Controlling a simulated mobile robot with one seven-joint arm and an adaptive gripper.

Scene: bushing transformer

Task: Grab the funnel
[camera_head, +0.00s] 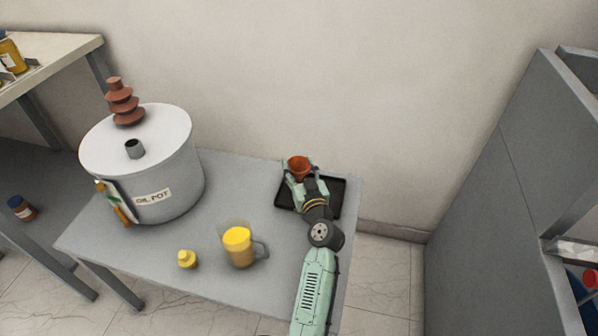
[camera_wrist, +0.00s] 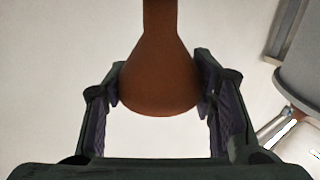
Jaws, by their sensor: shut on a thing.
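An orange-brown funnel (camera_head: 299,167) is held at the end of my arm, over the back part of a black tray (camera_head: 334,206) on the grey table. My gripper (camera_head: 301,172) is shut on the funnel, with a finger on each side of it. In the wrist view the funnel (camera_wrist: 160,75) sits between the two pads of my gripper (camera_wrist: 160,90), its wide part between the fingers and its narrow part toward the top edge. I cannot tell whether the funnel touches the tray.
A large white oil pot (camera_head: 180,180) with a brown ribbed bushing (camera_head: 121,102) stands at the table's left. A jug of yellow liquid (camera_head: 239,247) and a small yellow bottle (camera_head: 187,259) stand near the front. A grey cabinet (camera_head: 490,200) is at the right. The table's middle is clear.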

